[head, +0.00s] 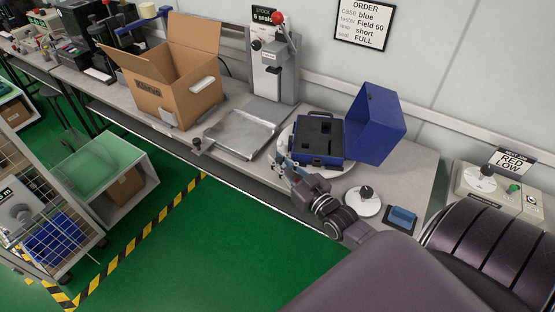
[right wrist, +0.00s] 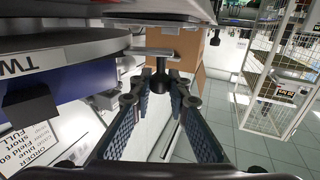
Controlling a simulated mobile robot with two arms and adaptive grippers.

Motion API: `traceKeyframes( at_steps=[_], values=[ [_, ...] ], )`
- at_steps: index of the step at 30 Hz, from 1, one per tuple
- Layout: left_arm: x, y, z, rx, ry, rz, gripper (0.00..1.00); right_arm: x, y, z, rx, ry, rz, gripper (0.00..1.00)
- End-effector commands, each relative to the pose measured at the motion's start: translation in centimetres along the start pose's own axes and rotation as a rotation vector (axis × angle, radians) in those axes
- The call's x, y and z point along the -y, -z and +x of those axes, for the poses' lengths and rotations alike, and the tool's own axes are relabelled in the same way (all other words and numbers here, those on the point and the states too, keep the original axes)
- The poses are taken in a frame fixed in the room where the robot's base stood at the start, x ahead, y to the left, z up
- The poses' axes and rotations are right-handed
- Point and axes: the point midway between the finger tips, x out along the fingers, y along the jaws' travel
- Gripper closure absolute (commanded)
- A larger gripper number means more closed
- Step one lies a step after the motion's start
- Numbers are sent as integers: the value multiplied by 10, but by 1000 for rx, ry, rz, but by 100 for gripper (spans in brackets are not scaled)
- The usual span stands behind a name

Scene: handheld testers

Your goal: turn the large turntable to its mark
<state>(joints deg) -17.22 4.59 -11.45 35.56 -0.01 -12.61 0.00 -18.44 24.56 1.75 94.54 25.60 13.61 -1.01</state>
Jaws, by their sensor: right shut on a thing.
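The large turntable (head: 283,139) is a pale round plate on the bench, mostly covered by an open dark blue case (head: 318,143) with a black insert and a raised blue lid (head: 378,125). Its edge, with part of a printed word, seems to show in the right wrist view (right wrist: 70,58). My right gripper (head: 280,161) is at the turntable's front left edge. In the right wrist view its fingers (right wrist: 160,88) are closed around a dark knob (right wrist: 161,76) below a pale bracket. I cannot make out the mark. My left gripper is not in view.
A metal tray (head: 240,134) and a press with a red-knobbed lever (head: 272,60) stand left of the turntable. A cardboard box (head: 160,95) is farther left.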

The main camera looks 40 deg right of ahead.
Motion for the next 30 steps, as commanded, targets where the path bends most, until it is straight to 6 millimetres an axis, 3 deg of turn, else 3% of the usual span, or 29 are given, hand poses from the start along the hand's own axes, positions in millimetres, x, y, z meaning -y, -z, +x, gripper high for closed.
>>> traceKeyframes(
  at_steps=[3,4,8,20,30],
  values=[
    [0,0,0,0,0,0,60,-1,2,0,-3,-3,0,100],
    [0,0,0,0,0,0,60,-1,2,0,-3,-3,0,81],
    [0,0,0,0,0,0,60,-1,1,0,-2,-2,0,67],
    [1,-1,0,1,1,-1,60,0,-1,-6,2,-1,0,66],
    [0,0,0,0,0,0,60,-1,-2,-66,5,-2,1,66]
  ],
)
